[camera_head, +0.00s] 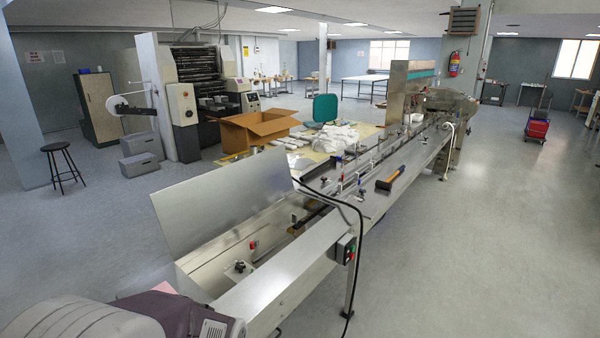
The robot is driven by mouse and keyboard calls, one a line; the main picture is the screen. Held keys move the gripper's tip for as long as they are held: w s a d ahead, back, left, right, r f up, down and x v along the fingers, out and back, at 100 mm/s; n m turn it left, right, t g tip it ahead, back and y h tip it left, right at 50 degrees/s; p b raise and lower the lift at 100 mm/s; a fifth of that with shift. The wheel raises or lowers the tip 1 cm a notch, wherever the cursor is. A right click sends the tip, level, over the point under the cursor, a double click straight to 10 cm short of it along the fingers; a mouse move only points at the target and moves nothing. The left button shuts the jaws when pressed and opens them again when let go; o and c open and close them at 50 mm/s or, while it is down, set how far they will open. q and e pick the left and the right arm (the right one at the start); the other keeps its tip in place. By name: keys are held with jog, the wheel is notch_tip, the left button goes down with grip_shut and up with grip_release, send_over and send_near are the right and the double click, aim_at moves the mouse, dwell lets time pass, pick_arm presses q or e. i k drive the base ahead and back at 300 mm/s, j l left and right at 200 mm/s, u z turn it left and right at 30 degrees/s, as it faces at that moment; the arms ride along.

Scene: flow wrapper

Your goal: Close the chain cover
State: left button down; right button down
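The chain cover (222,205) is a flat silver metal lid on the near end of the flow wrapper. It stands raised and leans back to the left along the far side of the machine's trough. The open trough (205,268) shows below it, with black knobs and mechanism parts inside. Neither of my grippers shows in the head view, so whether they are open or shut is hidden.
The long flow wrapper conveyor (390,190) runs to the back right. A hammer (392,178) lies on its top. A control box (346,249) and black cable (360,230) are on the near side. A cardboard box (258,128) stands behind.

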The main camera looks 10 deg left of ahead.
aim_at(190, 212)
jog(key=k+j+z, duration=0.1)
jog(key=j, duration=0.35)
jog(key=k+j+z, duration=0.1)
jog(key=j, duration=0.3)
jog(key=k+j+z, duration=0.15)
jog(key=j, duration=0.3)
jog(key=j+z, duration=0.1)
jog(key=j, duration=0.3)
jog(key=k+j+z, duration=0.1)
jog(key=j, duration=0.3)
jog(key=k+j+z, duration=0.1)
jog(key=k+j, duration=0.2)
jog(key=j+z, duration=0.15)
jog(key=j, duration=0.6)
jog(key=j+z, duration=0.2)
jog(key=j, duration=0.6)
jog(key=j+z, duration=0.15)
jog(key=j, duration=0.6)
jog(key=k+j+z, duration=0.15)
jog(key=j, duration=0.6)
